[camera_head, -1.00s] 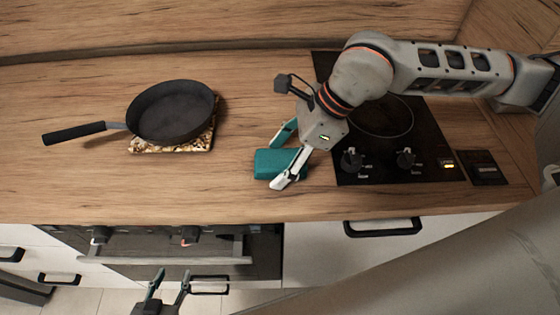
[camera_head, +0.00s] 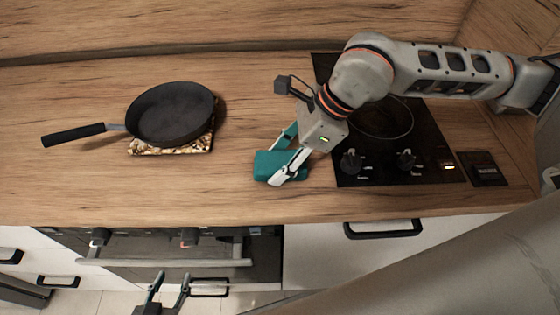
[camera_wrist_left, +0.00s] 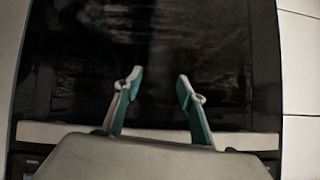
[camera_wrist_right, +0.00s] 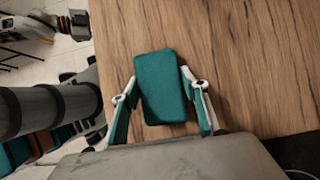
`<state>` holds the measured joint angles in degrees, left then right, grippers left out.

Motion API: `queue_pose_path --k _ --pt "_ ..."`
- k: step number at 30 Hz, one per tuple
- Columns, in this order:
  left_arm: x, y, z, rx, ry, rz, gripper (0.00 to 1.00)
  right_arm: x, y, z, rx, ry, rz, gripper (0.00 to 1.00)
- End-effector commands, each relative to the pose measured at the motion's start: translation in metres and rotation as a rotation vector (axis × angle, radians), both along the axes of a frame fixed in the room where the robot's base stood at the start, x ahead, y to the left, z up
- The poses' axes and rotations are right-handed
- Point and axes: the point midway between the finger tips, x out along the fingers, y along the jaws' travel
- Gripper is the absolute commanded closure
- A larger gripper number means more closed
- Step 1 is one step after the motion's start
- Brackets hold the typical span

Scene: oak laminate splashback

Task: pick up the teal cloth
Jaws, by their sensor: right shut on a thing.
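The teal cloth (camera_head: 268,165) is a small folded block at the worktop's front, left of the hob. My right gripper (camera_head: 282,160) is at the cloth, one finger on its far side and one on its near side. In the right wrist view the cloth (camera_wrist_right: 160,85) lies between the fingers (camera_wrist_right: 162,106), and the gripper is shut on it. Whether the cloth is off the wood cannot be told. My left gripper (camera_head: 170,285) is low in front of the oven, empty, with its fingers apart; they also show in the left wrist view (camera_wrist_left: 158,88).
A black frying pan (camera_head: 170,113) sits on a patterned trivet (camera_head: 175,148) to the left, its handle pointing left. The black hob (camera_head: 385,145) with knobs is right of the cloth. The oven handle (camera_head: 165,262) juts out below. Bare worktop lies between pan and cloth.

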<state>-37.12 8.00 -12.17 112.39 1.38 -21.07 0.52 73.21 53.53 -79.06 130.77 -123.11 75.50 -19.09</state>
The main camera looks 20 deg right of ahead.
Motion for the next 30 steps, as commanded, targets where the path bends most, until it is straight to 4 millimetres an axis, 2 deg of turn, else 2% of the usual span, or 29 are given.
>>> queue_pose_path --k 5,9,11,14,24,30 --pt "0.001 0.0 0.003 0.0 -0.002 -0.001 0.6 -0.001 -0.001 -0.002 -0.005 0.006 -0.002 0.8" --pt "0.003 0.0 0.013 0.0 -0.008 0.0 0.6 -0.001 -0.002 0.003 -0.007 0.007 -0.003 0.8" --pt "0.003 0.0 0.011 0.0 -0.008 0.0 0.6 0.001 -0.001 0.012 -0.005 0.002 -0.002 0.8" --pt "0.003 0.0 0.01 -0.001 -0.008 0.0 0.6 0.0 -0.001 0.031 -0.003 0.0 -0.001 0.8" --pt "0.002 0.0 0.009 0.0 -0.006 0.0 0.6 0.0 0.0 0.121 -0.001 -0.001 -0.001 0.8" --pt "0.002 0.0 0.009 0.0 -0.005 0.0 0.6 0.0 0.0 0.165 -0.001 -0.001 0.0 0.8"
